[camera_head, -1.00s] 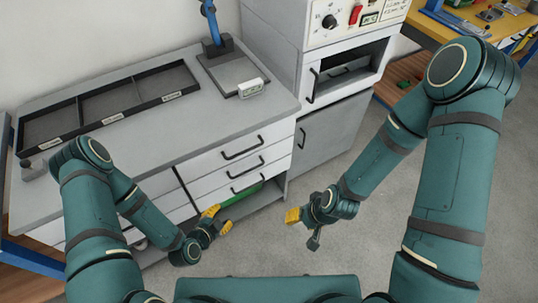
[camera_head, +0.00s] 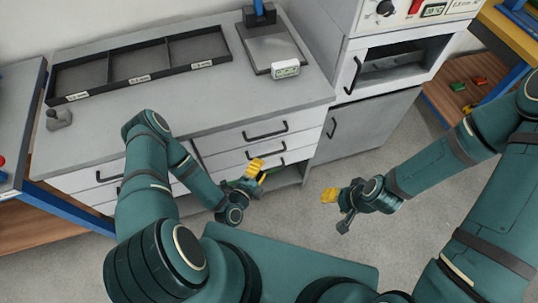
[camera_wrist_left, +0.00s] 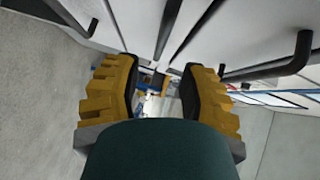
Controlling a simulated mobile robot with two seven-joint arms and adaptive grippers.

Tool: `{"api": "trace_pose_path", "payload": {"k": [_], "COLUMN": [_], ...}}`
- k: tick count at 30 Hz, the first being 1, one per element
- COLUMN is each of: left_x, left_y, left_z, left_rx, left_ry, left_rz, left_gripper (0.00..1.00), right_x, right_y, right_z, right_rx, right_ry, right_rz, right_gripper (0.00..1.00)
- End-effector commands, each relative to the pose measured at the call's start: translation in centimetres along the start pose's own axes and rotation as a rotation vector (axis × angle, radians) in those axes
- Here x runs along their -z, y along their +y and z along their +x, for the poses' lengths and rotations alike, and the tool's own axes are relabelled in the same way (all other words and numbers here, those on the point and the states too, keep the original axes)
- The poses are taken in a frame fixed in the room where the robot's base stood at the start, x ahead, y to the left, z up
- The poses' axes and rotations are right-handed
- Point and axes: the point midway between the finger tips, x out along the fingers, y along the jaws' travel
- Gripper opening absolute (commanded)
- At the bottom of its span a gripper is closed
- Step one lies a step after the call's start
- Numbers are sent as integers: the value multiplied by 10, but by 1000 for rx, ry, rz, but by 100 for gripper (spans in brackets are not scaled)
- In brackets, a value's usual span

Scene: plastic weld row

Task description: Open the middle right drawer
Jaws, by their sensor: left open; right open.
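The right column of white drawers is in the head view. The middle right drawer (camera_head: 291,145) looks shut, and its black bar handle (camera_head: 266,150) shows just above my left gripper. My left gripper (camera_head: 260,171) is open, with yellow fingertips in front of the lower drawers, partly hiding the bottom one. In the left wrist view its two fingers (camera_wrist_left: 160,92) stand apart with nothing between them, and a dark handle (camera_wrist_left: 275,68) shows to the right, outside the fingers. I cannot tell which drawer that handle belongs to. My right gripper (camera_head: 337,200) is open and empty over the floor.
Above the drawers is a grey worktop (camera_head: 215,110) with a divided black tray (camera_head: 142,98) and a scale-like device (camera_head: 270,50). A grey cabinet door (camera_head: 368,125) stands to the right of the drawers. Grey floor (camera_head: 300,225) is free in front.

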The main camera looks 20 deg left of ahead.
Motion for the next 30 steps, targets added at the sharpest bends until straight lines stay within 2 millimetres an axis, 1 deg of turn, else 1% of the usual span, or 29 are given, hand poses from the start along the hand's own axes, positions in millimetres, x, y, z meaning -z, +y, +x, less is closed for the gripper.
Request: {"api": "trace_pose_path", "payload": {"k": [1, 6, 9, 12, 17, 25, 26, 27, 28, 29, 30], "left_x": [-1, -1, -1, -1, 0, 0, 0, 0, 0, 0, 0], "left_y": [1, 1, 1, 1, 0, 0, 0, 0, 0, 0, 0], "left_z": [11, 41, 54, 64, 70, 70, 70, 70, 70, 70, 70], "left_rx": [3, 2, 1, 0, -1, -2, -2, -2, -2, -2, -2], "left_ry": [-1, -1, -1, -1, 0, 0, 0, 0, 0, 0, -1], "left_rz": [1, 0, 0, 0, -1, -1, -1, -1, -1, -1, -1], "left_gripper": [41, 41, 41, 41, 41, 41, 30, 16, 5, 0, 0], "right_x": [0, 1, 1, 2, 2, 2, 2, 2, 2, 2, 2], "right_y": [2, 4, 5, 5, 6, 5, 5, 5, 5, 5, 5], "right_z": [4, 10, 12, 14, 14, 14, 14, 14, 14, 14, 14], "right_rx": [0, 0, 0, -1, -1, -1, -1, -1, -1, -1, -1], "right_ry": [1, 5, 6, 7, 8, 8, 8, 8, 8, 8, 8], "right_rz": [0, 0, -1, -1, -1, -1, -1, -1, -1, -1, -1], "right_gripper": [47, 47, 47, 47, 47, 47, 47, 47, 47, 47, 47]}}
